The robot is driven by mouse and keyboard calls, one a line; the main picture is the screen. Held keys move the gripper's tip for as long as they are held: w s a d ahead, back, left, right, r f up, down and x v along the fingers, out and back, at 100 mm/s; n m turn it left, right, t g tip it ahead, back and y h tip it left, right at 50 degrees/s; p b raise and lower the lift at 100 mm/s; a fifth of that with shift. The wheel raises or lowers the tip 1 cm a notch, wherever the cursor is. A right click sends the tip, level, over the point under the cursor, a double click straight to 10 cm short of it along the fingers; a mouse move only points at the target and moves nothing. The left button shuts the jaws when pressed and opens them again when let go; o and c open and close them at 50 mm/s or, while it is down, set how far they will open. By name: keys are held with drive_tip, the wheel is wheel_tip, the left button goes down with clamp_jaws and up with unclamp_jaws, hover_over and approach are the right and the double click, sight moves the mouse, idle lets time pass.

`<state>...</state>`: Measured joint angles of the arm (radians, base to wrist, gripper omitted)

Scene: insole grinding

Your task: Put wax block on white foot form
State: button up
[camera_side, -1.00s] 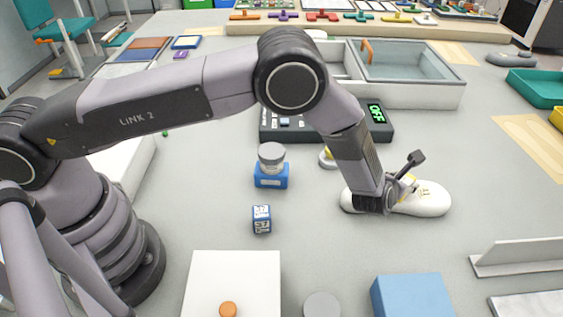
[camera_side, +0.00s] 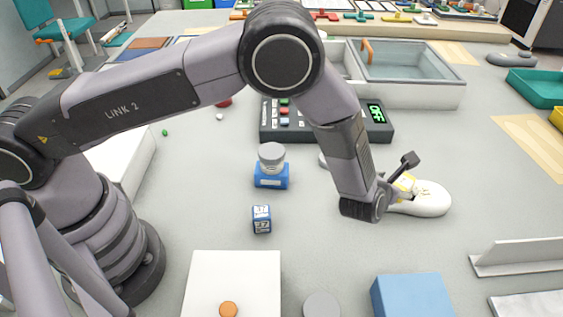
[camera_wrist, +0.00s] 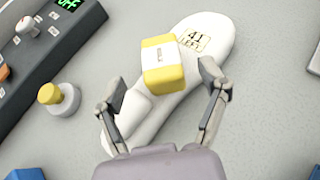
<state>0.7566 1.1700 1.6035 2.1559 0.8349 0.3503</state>
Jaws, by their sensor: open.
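The white foot form (camera_side: 432,199) lies on the grey table under the end of my arm. In the wrist view the white foot form (camera_wrist: 210,30) carries a label reading "41 LEFT". The wax block (camera_wrist: 163,65), yellow with a white band, rests on or just over the form below the label. In the side view the wax block (camera_side: 404,184) is mostly hidden behind my wrist. My gripper (camera_wrist: 167,86) is open, its two fingers apart on either side of the form. The block lies ahead between the fingertips, with visible gaps to both.
A control box (camera_side: 376,122) with a green OFF display stands behind. A yellow-topped knob (camera_wrist: 58,98) is left of the form in the wrist view. A grey-lidded jar on a blue base (camera_side: 271,167) and a blue-white cube (camera_side: 261,219) stand left of my gripper.

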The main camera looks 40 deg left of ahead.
drive_tip(key=v, duration=0.6)
drive_tip(key=s+a+r+n+g+y, duration=0.2)
drive_tip(key=a+r+n+y, duration=0.2)
drive_tip(key=a+r+n, duration=0.7)
drive_tip(key=s+a+r+n+g+y, duration=0.3)
drive_tip(key=a+r+n, duration=0.4)
drive_tip(key=a+r, duration=0.65)
drive_tip(key=s+a+r+n+g+h, duration=0.2)
drive_tip(key=s+a+r+n+g, duration=0.15)
drive_tip(key=s+a+n, duration=0.8)
drive_tip(key=s+d+n+t+h, duration=0.1)
drive_tip(key=s+d+n+h, duration=0.1)
drive_tip(key=s, duration=0.5)
drive_tip(key=s+d+r+n+t+h, duration=0.1)
drive_tip(key=s+d+n+h, duration=0.1)
drive_tip(key=s, duration=0.5)
drive_tip(key=shift+s+r+n+h, duration=0.25)
drive_tip(key=shift+n+h, duration=0.35)
drive_tip(key=shift+n, duration=0.55)
